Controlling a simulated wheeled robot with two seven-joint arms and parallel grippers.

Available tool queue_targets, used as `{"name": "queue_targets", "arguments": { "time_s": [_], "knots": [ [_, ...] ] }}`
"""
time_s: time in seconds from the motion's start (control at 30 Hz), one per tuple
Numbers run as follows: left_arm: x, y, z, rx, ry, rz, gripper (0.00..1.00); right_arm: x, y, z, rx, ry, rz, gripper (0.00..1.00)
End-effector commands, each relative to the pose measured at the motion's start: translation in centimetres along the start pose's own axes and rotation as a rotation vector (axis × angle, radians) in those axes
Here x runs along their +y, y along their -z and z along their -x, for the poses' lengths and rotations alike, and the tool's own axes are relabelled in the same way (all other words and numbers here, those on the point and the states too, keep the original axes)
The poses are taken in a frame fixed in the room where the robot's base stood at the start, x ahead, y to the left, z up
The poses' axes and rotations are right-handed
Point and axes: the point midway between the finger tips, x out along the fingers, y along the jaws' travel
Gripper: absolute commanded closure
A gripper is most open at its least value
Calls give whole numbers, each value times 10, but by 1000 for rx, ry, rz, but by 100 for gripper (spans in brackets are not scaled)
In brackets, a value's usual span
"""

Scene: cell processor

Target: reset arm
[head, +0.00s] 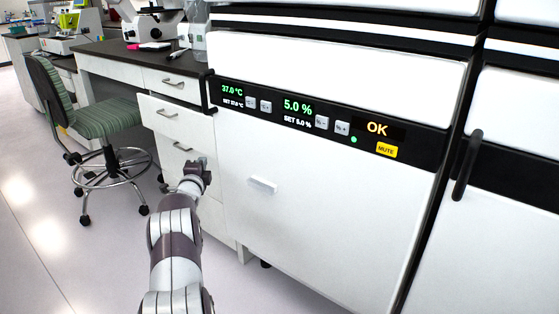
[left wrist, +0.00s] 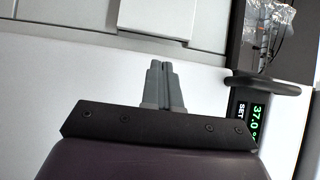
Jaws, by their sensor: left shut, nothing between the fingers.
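My left arm reaches up from the bottom of the head view. Its gripper (head: 203,165) is in front of the white drawers, close to the left edge of the incubator (head: 300,215). In the left wrist view, the two grey fingers (left wrist: 161,84) lie together with nothing between them. They point towards pale cabinet fronts. Whether the fingertips touch anything is hard to tell. My right gripper is in neither view.
The incubator panel (head: 297,108) reads 37.0 °C, 5.0 % and OK; its display (left wrist: 257,122) shows in the left wrist view. A drawer (head: 172,118) seems to stand out from the bench. A green striped stool (head: 104,118) stands left. The floor (head: 50,225) at lower left is clear.

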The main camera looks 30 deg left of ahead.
Motion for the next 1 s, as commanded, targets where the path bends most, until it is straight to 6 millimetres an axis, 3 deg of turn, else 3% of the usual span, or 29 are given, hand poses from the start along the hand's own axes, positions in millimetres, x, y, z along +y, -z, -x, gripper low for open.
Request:
{"name": "queue_targets", "arguments": {
  "time_s": [0.1, 0.3, 0.63, 0.7, 0.77, 0.83, 0.87, 0.9, 1.0],
  "knots": [
    [-2, -18, 22, -4, -6, 2, 100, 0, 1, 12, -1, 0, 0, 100],
    [1, -36, 47, -3, -6, 2, 100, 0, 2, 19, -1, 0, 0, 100],
    [5, -40, 52, -4, -11, 30, 100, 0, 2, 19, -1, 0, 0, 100],
    [21, -48, 54, -50, -80, 150, 100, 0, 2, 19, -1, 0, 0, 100],
    [55, -54, 65, -118, -187, 282, 100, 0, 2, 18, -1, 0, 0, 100],
    [100, -59, 94, -252, -355, 493, 100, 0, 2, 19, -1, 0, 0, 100],
    [117, -50, 112, -325, -446, 604, 100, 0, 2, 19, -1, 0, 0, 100],
    [133, -26, 138, -417, -560, 737, 100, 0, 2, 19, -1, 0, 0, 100],
    [147, 44, 204, -609, -793, 954, 100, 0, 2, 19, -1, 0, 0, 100]
  ]
}}
